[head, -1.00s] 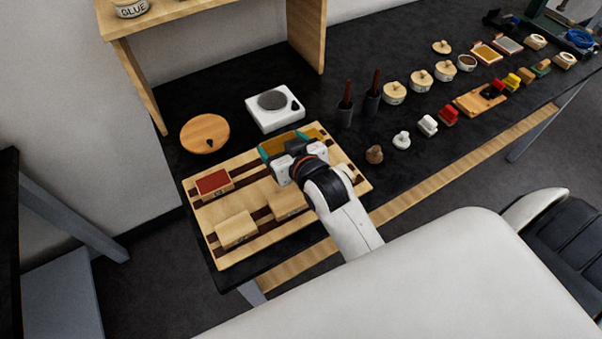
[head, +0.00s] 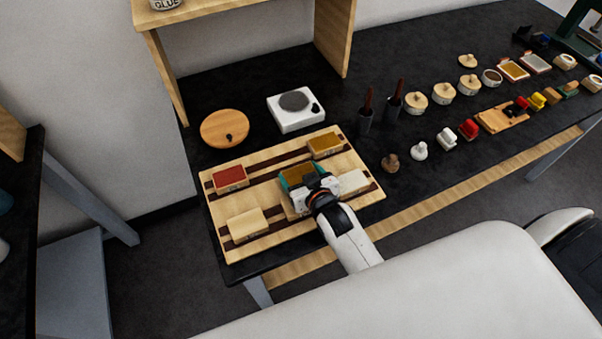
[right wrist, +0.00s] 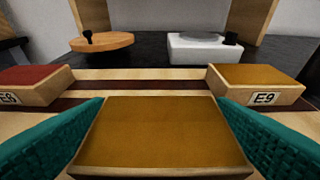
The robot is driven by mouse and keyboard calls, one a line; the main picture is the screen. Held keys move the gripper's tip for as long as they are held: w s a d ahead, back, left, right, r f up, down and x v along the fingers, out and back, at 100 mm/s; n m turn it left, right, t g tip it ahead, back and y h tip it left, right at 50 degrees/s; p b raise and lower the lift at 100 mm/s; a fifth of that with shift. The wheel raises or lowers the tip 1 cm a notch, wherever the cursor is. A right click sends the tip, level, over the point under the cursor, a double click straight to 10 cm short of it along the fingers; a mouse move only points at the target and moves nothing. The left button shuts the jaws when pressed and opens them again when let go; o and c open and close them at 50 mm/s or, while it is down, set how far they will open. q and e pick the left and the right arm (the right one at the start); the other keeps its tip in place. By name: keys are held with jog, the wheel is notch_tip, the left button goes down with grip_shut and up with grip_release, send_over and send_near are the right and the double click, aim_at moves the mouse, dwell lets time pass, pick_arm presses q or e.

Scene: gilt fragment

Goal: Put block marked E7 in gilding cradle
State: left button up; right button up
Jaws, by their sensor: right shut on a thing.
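My right gripper (head: 302,180) is shut on a block with an amber-brown top (head: 299,171), above the middle of a striped wooden board (head: 225,247). In the right wrist view the block (right wrist: 160,130) sits between the teal fingers; its label is hidden, so I cannot read whether it is E7. I cannot tell whether it touches what is under it. Another amber-topped block (head: 325,143), marked E9 in the right wrist view (right wrist: 258,80), stands at the board's back right. I cannot tell which part is the gilding cradle. My left gripper is not in view.
A red-topped block (head: 230,177) stands at the board's back left, with pale blocks at front left (head: 247,223) and right (head: 351,181). Behind are a round wooden lid (head: 224,128) and a white hotplate-like device (head: 295,110). Dark holders (head: 366,122) and small pots stand right.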

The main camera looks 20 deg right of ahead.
jog(key=shift+f, duration=0.1)
jog(key=o, duration=1)
